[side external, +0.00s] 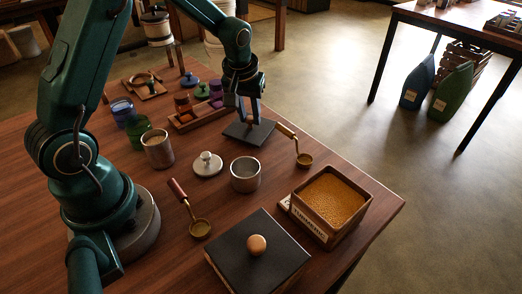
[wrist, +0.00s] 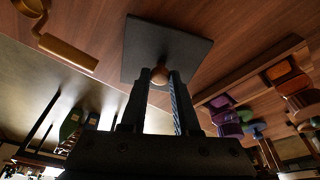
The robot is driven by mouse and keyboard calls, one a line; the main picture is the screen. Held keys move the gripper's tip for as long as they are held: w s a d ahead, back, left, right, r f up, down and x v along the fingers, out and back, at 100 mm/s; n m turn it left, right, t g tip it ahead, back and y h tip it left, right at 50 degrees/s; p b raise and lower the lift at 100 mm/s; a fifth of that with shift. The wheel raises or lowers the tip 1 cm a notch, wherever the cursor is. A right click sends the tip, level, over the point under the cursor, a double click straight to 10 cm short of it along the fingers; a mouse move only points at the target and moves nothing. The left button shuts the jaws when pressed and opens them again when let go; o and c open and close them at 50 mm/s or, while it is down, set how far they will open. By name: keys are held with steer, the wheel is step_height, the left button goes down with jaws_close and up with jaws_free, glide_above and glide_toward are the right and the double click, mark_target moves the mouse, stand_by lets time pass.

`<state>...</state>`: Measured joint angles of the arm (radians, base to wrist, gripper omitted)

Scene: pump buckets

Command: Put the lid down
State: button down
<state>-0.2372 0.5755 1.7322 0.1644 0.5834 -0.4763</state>
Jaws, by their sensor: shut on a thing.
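My gripper (side external: 250,119) is shut on the round wooden knob of a dark square lid (side external: 237,131), near the far edge of the table. The lid looks roughly level and low over the table; I cannot tell whether it touches the wood. In the wrist view, the lid (wrist: 150,38) lies beyond the fingertips, with the knob (wrist: 160,75) between the fingers of my gripper (wrist: 159,84). An open box (side external: 329,203) filled with orange-yellow powder, labelled turmeric, stands at the table's right corner.
Another box at the front carries a dark lid (side external: 228,250) with a wooden knob. A brass scoop (side external: 304,159) lies right of the held lid, another (side external: 200,228) at centre. A metal cup (side external: 245,175), pale round lid (side external: 207,165) and wooden tray (side external: 190,123) with jars stand nearby.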

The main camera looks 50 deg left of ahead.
mark_target(246, 136)
steer(key=shift+f, duration=0.1)
steer(key=c, duration=0.7)
jaws_free()
steer(key=shift+o, duration=0.2)
steer(key=v, duration=1.1)
steer(key=s+d+r+m+t+h, duration=0.1)
steer(key=s+d+m, duration=0.2)
steer(key=s, duration=0.5)
steer(key=s+d+r+m+t, duration=0.1)
steer(key=s+d+m+t, duration=0.1)
steer(key=s+d, duration=0.3)
steer(key=s+m, duration=0.1)
steer(key=s, duration=0.2)
steer(key=shift+s+d+r+m+h, duration=0.2)
steer(key=shift+s+d+m+h, duration=0.05)
steer(key=shift+d+m+h, duration=0.15)
